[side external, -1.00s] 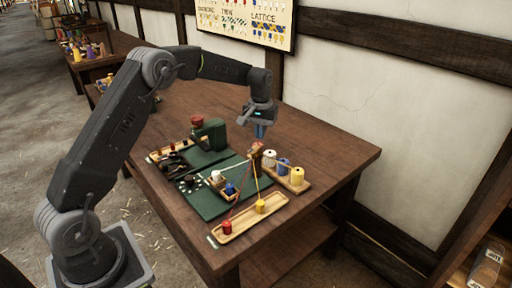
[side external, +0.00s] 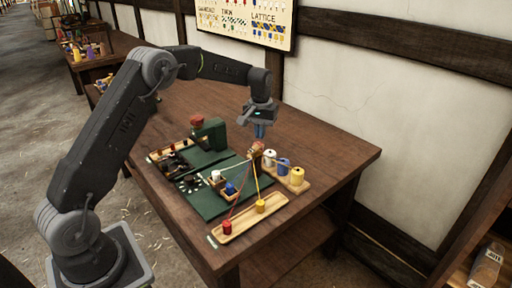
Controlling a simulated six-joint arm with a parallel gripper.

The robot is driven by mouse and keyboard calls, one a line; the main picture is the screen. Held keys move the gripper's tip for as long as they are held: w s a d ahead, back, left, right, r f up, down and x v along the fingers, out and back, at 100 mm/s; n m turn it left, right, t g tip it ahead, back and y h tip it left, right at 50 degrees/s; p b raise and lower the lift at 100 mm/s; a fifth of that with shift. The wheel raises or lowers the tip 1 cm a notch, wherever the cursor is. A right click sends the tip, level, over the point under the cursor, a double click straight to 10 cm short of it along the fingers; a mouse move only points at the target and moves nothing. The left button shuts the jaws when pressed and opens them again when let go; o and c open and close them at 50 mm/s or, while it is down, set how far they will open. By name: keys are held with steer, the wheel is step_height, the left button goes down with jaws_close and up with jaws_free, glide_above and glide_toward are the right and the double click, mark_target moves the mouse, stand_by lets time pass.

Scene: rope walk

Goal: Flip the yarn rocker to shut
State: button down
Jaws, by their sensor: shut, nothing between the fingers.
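My gripper (side external: 260,131) is shut and empty, pointing down above the far side of the table's work area. It hangs over the wooden post (side external: 256,150) where the coloured strands meet, with its fingertips apparently a little above it. I cannot pick out the yarn rocker with certainty at this size, nor tell its position.
White, blue and yellow spools (side external: 284,166) stand on a wooden rack right of the post. A wooden tray (side external: 268,216) holds red and yellow bobbins with taut strands. A compartmented tray (side external: 160,156) lies left. The table's right end (side external: 340,150) is clear.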

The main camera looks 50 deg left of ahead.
mark_target(260, 144)
steer(key=shift+f, duration=1.45)
stand_by(0.3)
steer(key=shift+r, duration=4.05)
